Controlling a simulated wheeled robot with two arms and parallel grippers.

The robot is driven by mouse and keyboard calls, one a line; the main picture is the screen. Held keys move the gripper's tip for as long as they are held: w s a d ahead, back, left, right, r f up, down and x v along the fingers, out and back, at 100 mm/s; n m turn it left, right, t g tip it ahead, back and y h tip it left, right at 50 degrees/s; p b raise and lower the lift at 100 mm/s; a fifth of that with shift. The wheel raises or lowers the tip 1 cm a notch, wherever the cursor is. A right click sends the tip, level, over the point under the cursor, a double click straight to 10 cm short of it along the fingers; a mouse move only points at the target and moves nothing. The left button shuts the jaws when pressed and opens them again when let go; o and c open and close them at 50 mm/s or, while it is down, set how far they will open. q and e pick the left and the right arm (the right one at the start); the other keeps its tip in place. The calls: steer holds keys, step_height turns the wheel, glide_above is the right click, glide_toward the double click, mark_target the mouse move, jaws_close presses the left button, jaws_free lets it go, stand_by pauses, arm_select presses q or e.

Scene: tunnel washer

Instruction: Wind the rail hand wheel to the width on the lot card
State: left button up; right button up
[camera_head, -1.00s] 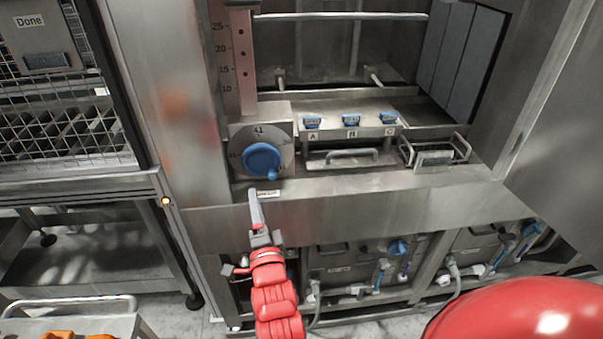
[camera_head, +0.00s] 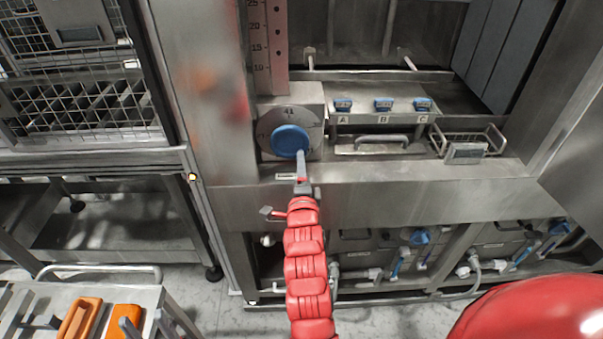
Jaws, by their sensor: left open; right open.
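The blue hand wheel (camera_head: 290,141) sits on a round numbered dial plate (camera_head: 291,114) on the steel front. Its dial digits are too small to read surely. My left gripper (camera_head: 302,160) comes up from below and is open. Its visible finger overlaps the wheel's lower right edge; I cannot tell whether it touches. The other finger is not clearly seen. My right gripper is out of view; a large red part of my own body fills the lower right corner. A vertical scale (camera_head: 274,45) marked 25 to 10 stands above the wheel. No lot card is readable.
A cart (camera_head: 150,298) with orange items stands lower left, below a mesh cage (camera_head: 75,115).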

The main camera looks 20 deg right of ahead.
steer(key=b+x, duration=0.3)
steer(key=shift+w+d+f, duration=0.1)
steer(key=shift+w+f, duration=0.1)
steer(key=shift+f, duration=0.05)
steer(key=shift+r+b, duration=0.35)
steer(key=shift+r, duration=0.25)
